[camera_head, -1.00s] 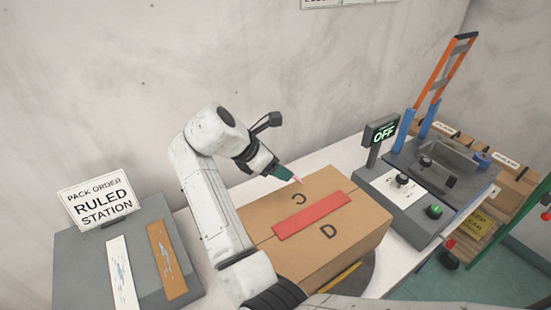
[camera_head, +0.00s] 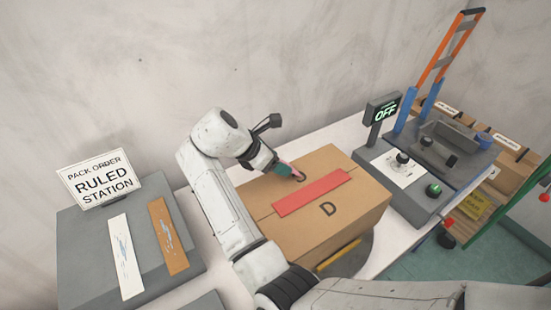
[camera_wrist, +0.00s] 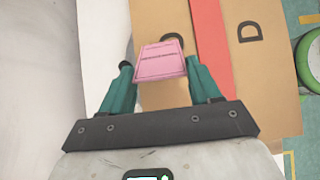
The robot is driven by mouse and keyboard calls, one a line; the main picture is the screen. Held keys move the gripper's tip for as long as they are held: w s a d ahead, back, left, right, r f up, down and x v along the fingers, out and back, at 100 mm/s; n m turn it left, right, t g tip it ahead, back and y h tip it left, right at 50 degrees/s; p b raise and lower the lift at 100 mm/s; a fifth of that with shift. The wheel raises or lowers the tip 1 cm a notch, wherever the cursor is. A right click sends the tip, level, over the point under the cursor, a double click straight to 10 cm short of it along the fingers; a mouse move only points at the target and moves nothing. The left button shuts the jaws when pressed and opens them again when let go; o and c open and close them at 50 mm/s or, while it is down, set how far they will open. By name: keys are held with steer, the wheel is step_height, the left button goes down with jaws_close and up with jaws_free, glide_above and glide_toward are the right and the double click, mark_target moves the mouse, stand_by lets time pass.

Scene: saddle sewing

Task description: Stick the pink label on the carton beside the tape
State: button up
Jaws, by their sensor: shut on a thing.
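The carton (camera_head: 352,219) is a brown box with a strip of red tape (camera_head: 312,192) along its top and a letter D beside the tape. It also shows in the wrist view (camera_wrist: 262,100). My gripper (camera_head: 290,171) is over the carton's top, on the far side of the tape from the D. It is shut on the pink label (camera_wrist: 161,60), which lies flat between the green fingertips in the wrist view. The label partly hides another dark letter on the carton. I cannot tell whether the label touches the cardboard.
A sign reading "Pack order ruled station" (camera_head: 98,179) stands on a grey block at left, with a white and a brown strip. At right are a control box with an OFF display (camera_head: 384,113) and a grey machine. White table (camera_head: 335,138) shows behind the carton.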

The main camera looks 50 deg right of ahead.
steer(key=o, duration=1.1)
steer(key=shift+o, duration=0.7)
steer(key=shift+r, duration=0.1)
steer(key=v, duration=0.7)
steer(key=shift+a, duration=0.2)
steer(key=shift+r, duration=0.1)
stand_by(0.5)
step_height(320, 180, up, 6)
stand_by(0.6)
stand_by(0.5)
